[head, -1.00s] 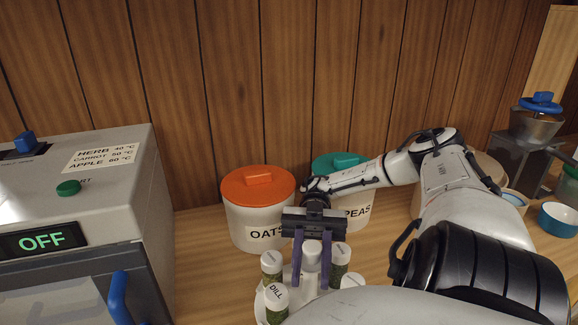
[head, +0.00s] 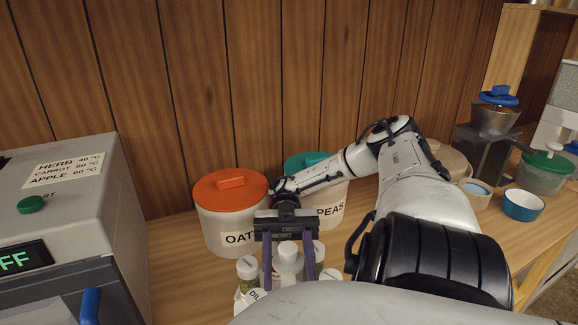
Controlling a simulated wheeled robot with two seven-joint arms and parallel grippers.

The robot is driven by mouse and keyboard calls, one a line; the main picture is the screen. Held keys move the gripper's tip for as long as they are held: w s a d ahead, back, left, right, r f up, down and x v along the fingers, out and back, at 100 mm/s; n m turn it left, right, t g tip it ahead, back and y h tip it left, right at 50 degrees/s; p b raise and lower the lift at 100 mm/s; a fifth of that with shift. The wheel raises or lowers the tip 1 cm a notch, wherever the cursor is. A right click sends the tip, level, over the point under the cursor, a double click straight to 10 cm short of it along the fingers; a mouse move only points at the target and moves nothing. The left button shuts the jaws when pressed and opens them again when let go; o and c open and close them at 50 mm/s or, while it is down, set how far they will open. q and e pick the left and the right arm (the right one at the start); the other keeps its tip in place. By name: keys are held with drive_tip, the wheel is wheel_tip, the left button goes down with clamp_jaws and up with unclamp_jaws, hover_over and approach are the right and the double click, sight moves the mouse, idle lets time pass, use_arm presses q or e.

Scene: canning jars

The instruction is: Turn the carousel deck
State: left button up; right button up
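The carousel deck (head: 240,310) is a pale round stand at the bottom centre, mostly hidden by my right arm. Several white-capped spice jars stand on it, among them a green one (head: 247,270) and one labelled DILL (head: 254,296). A white knob (head: 288,254) rises at its middle. My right gripper (head: 289,272) points down over the deck, its two purple fingers apart on either side of the knob. Whether the fingers touch the knob cannot be told. My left gripper is not in view.
The OATS canister (head: 232,221) with an orange lid and the PEAS canister (head: 330,203) stand behind the gripper. A grey dryer (head: 80,215) is at left. A grinder (head: 488,145) and a blue bowl (head: 523,205) are at right.

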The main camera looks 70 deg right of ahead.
wheel_tip(320, 180, up, 10)
drive_tip(key=p, duration=0.3)
idle(0.3)
